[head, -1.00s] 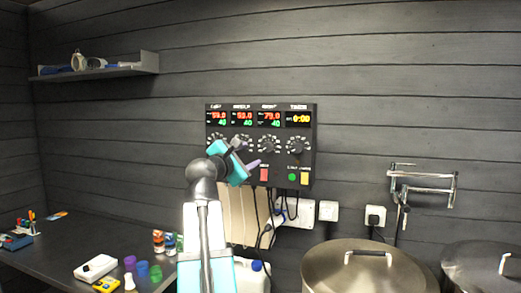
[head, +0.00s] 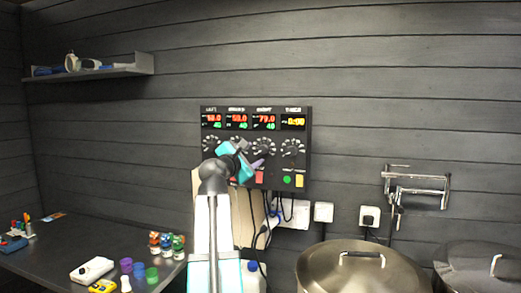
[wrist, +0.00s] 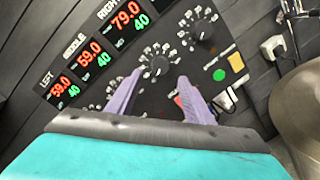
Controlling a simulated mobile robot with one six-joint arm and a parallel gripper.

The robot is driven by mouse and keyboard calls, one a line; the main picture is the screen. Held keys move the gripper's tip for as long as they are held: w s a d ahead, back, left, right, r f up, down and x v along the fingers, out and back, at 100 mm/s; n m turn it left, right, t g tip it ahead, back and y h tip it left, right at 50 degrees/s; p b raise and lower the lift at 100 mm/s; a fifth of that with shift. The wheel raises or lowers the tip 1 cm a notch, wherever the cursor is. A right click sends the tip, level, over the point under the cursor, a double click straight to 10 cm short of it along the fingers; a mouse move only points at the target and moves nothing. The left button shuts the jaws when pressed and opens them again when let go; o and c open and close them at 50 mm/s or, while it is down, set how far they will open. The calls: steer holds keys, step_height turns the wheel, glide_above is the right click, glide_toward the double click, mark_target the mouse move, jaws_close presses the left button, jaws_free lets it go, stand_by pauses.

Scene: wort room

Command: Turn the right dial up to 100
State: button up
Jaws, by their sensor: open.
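The right dial (wrist: 158,67) is a black knob with a white scale ring, below the RIGHT display (wrist: 127,22), which reads 79.0 above a green 40. In the head view the right dial (head: 264,146) is partly covered by my gripper (head: 251,155). In the wrist view my gripper (wrist: 160,77) is open, its two purple fingers pointing at the panel. The right dial appears between and just beyond the fingertips; I cannot tell whether they touch it. The control panel (head: 303,160) hangs on the wall.
The timer dial (wrist: 203,31) is close to the upper right, with a green button (wrist: 219,76) and yellow button (wrist: 236,62) below it. Cables and sockets (head: 323,212) are under the panel. A lidded pot (head: 320,262) stands at lower right, a cluttered table (head: 60,255) at left.

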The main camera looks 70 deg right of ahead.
mark_target(262, 150)
steer(key=shift+s+d+p, duration=0.1)
steer(key=shift+d+p, duration=0.9)
steer(key=shift+d, duration=2.55)
steer(key=c, duration=1)
steer(key=shift+c, duration=0.2)
